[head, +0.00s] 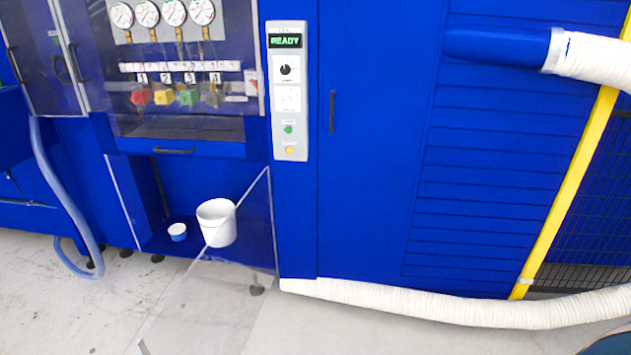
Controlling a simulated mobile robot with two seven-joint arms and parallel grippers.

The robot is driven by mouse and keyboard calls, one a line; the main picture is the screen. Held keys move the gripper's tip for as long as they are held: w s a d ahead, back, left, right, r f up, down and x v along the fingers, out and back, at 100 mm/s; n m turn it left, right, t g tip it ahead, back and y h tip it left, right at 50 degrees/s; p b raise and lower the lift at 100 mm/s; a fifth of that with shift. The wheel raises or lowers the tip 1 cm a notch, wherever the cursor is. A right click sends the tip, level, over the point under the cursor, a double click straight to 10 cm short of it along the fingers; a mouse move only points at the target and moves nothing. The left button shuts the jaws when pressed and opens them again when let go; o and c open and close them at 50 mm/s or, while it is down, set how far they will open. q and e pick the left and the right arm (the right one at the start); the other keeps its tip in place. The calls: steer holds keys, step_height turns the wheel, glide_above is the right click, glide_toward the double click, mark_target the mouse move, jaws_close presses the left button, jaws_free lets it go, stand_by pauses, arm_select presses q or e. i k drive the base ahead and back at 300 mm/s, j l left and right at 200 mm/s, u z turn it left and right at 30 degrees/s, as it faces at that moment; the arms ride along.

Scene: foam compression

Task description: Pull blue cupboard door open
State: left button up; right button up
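The blue cupboard door (365,150) is a tall flat panel right of the control panel. It looks shut, flush with the blue front around it. Its dark vertical handle (332,112) is near the door's left edge. Neither of my grippers shows in the head view, so I cannot tell whether they are open or shut.
A grey control panel (289,95) reads READY. A transparent panel (207,290) juts over the floor at lower left, by a white bucket (216,222). A white hose (440,305) runs along the cabinet's base. A yellow post (568,200) and mesh fence stand right.

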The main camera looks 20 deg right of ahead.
mark_target(380, 60)
steer(key=i+l, duration=0.35)
steer(key=l, duration=0.2)
steer(key=i+l+z, duration=0.15)
steer(key=i+l, duration=0.2)
steer(key=l, duration=0.2)
steer(key=i+l, duration=0.4)
steer(key=l, duration=0.15)
